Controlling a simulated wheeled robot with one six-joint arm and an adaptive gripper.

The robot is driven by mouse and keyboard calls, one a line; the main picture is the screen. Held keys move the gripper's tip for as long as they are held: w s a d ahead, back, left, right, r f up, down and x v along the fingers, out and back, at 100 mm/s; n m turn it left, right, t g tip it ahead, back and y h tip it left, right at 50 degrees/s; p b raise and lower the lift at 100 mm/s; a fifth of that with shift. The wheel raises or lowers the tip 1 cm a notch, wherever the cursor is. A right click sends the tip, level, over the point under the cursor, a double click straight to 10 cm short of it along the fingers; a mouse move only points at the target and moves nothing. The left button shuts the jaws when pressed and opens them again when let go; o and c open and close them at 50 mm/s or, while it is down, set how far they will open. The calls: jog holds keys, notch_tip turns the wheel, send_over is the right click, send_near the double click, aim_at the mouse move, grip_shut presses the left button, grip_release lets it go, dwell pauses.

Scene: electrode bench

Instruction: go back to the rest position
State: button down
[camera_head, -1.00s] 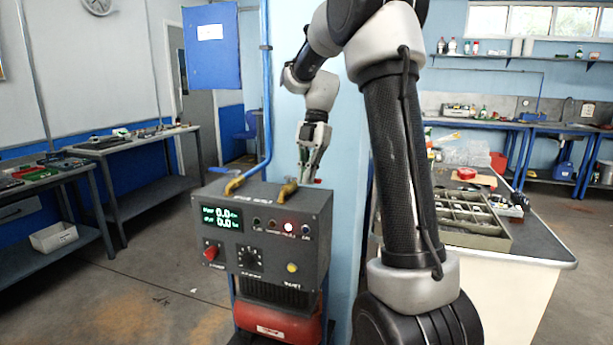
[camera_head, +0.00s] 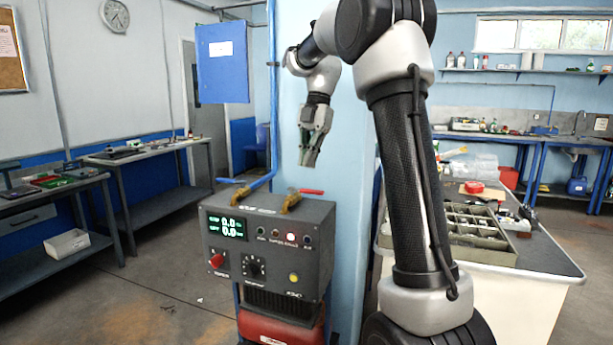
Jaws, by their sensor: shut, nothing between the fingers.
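My gripper (camera_head: 310,158) hangs pointing down in front of the light blue pillar, above the back right of the grey control box. Its fingers are shut and hold nothing. A clear gap lies between the fingertips and the box. The control box (camera_head: 236,268) has a green-lit display (camera_head: 226,228) reading zeros, a red knob (camera_head: 217,260), a dark dial (camera_head: 255,267) and a yellow button (camera_head: 294,278). On its top are two brass valves, one with a blue handle (camera_head: 231,181) and one with a red handle (camera_head: 311,191). One small lamp (camera_head: 290,238) glows.
A red tank (camera_head: 270,330) sits under the box. On the right, a bench (camera_head: 553,262) carries a compartment tray (camera_head: 490,256). Long benches line the left wall (camera_head: 150,149). A blue pipe (camera_head: 273,90) runs up beside the pillar. The floor at left is open.

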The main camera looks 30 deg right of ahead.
jog(key=shift+w+d+r, duration=0.15)
jog(key=shift+d+r, duration=0.05)
jog(key=shift+r, duration=0.45)
jog(key=s+d+f+m+t+h, duration=0.15)
jog(key=s+f+m, duration=0.4)
jog(key=m, duration=1.05)
jog(key=s+a+f+m+t+h, duration=0.1)
jog(key=s+m, duration=0.3)
jog(key=s, duration=0.7)
jog(key=s+a+f+m+t+h, duration=0.1)
jog(key=s+a+f+m+t, duration=0.1)
jog(key=s, duration=0.9)
jog(key=shift+m+t, duration=0.85)
jog(key=shift+m, duration=0.05)
